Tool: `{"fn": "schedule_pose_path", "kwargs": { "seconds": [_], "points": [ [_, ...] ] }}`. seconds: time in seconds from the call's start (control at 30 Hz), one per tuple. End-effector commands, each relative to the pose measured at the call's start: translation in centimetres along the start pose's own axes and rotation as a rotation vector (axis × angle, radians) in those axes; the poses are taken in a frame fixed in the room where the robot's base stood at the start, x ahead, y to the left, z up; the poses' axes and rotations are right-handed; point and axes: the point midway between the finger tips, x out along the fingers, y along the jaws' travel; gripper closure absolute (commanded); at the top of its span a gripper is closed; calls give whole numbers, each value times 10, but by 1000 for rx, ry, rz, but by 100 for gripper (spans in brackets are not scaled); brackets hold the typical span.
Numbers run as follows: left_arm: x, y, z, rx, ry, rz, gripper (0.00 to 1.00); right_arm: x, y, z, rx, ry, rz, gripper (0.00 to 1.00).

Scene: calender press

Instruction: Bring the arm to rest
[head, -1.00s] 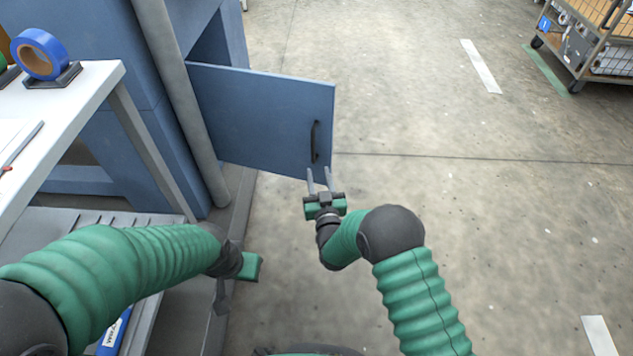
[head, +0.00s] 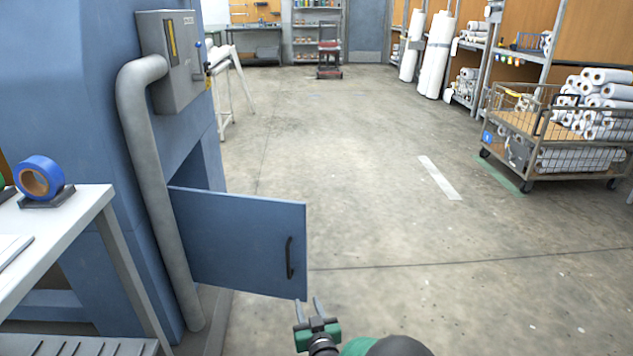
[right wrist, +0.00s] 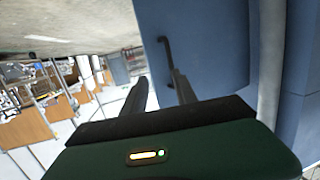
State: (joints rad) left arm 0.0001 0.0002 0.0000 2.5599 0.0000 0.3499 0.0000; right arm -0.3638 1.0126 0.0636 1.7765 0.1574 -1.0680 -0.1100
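My right gripper (head: 309,309) is at the bottom middle of the head view, just below the lower right corner of the open blue door (head: 235,240). Its two fingers are apart with nothing between them. The door has a dark vertical handle (head: 290,257) near its free edge. In the right wrist view the open fingers (right wrist: 160,90) point toward the door (right wrist: 210,45), and the handle (right wrist: 167,55) shows beyond them. The fingers look clear of the handle. My left arm and gripper are out of view.
The blue press (head: 85,130) with a grey pipe (head: 150,200) stands at the left. A white table (head: 70,225) holds a blue tape roll (head: 40,177). A wire cart (head: 560,130) with white rolls stands at the right. The middle floor is clear.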

Motion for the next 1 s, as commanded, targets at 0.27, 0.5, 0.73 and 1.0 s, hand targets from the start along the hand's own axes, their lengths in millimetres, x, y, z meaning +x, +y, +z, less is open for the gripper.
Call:
{"fn": "schedule_pose_path", "kwargs": {
  "seconds": [0.27,0.5,0.73,1.0],
  "points": [
    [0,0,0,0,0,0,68,-159,112,7,66,-653,101,66],
    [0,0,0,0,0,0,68,-302,139,32,146,-1005,174,66],
    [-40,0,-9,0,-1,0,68,-384,140,3,195,-1175,208,66],
    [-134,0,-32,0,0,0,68,-398,140,-92,194,-1173,207,66]
  ]
}}
